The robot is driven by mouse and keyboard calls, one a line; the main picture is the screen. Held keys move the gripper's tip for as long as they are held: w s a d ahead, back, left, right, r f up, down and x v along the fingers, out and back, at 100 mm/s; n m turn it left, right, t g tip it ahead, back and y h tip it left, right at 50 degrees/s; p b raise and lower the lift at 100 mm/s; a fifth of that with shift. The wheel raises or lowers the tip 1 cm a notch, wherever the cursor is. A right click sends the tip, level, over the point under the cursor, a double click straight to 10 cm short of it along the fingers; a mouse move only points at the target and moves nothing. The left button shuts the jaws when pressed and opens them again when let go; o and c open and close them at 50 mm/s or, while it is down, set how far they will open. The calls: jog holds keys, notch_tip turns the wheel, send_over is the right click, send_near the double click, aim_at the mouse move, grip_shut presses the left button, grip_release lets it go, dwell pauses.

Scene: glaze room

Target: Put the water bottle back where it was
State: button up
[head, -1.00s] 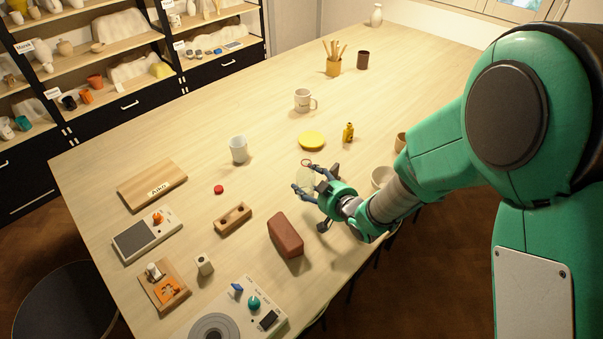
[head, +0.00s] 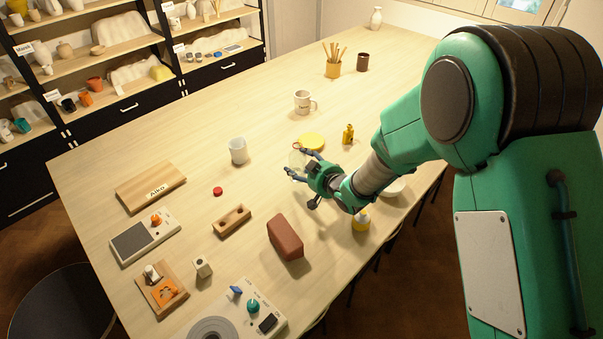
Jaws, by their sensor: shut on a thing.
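My gripper (head: 296,162) is in the head view, above the middle of the table, with its fingers pointing left. It is shut on a pale, see-through thing with a reddish ring at its top, which looks like the water bottle (head: 295,156). The bottle is small and faint, and partly hidden by the fingers. It looks roughly upright; I cannot tell whether its base touches the table.
A yellow disc (head: 313,140) lies just behind my gripper, with a yellow bottle (head: 348,134) to its right. A white cup (head: 238,150) and red lid (head: 217,191) are left. A brown block (head: 285,237) is in front. Pale wood (head: 200,130) is clear behind the cup.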

aim_at(305, 174)
jog(key=shift+f+b, duration=0.5)
jog(key=shift+f, duration=1.25)
jog(key=shift+f, duration=0.1)
jog(key=o, duration=1.3)
jog(key=shift+s+d+r, duration=0.25)
jog(key=shift+s+r, duration=0.1)
jog(key=p+v, duration=0.2)
jog(key=v, duration=0.9)
